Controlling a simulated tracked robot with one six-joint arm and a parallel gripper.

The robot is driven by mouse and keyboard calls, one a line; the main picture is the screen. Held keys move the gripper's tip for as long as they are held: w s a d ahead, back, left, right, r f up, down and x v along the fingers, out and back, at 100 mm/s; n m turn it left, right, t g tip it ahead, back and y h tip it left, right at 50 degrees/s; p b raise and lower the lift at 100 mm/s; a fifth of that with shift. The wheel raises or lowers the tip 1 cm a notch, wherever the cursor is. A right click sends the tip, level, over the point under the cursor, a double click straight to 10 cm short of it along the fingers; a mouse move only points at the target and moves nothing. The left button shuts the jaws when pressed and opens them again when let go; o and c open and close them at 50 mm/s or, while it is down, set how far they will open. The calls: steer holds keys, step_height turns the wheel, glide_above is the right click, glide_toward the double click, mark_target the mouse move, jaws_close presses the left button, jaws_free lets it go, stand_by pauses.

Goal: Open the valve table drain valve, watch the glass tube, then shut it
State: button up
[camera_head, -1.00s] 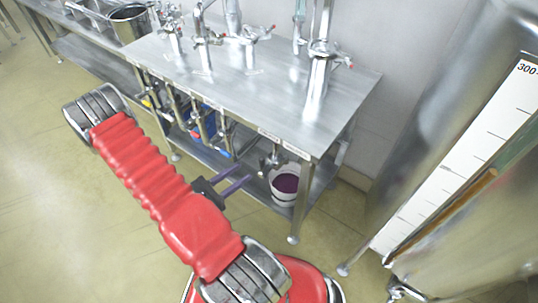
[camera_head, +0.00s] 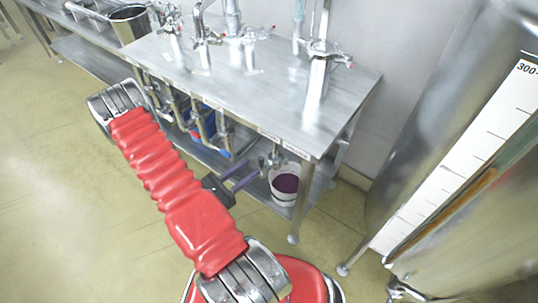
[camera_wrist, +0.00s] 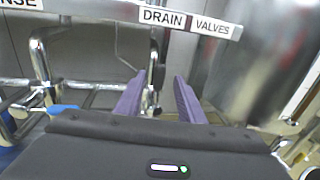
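My gripper (camera_head: 246,174) is open, its two purple fingers apart and level with the underside of the steel table (camera_head: 290,110). The drain valve (camera_head: 272,158) hangs under the table's front edge, just beyond the fingertips. The wrist view shows my gripper (camera_wrist: 158,78) below a "DRAIN VALVES" label (camera_wrist: 190,20), with a dark valve handle (camera_wrist: 154,68) seen between the fingertips. I cannot tell whether the fingers touch it. A white scale (camera_head: 470,150) marked 300 stands on the tank at right. I cannot clearly make out a glass tube.
A white bucket (camera_head: 284,198) with dark purple contents stands below the valve on the lower shelf. Several other pipes and valves hang left of it. A shiny steel tank (camera_head: 480,240) stands at right. Open floor (camera_head: 60,200) lies at left.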

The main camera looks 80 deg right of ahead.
mark_target(263, 166)
steer(key=x, duration=1)
steer(key=shift+d, duration=0.25)
steer(key=shift+s, duration=0.1)
steer(key=shift+c, duration=0.4)
jaws_close()
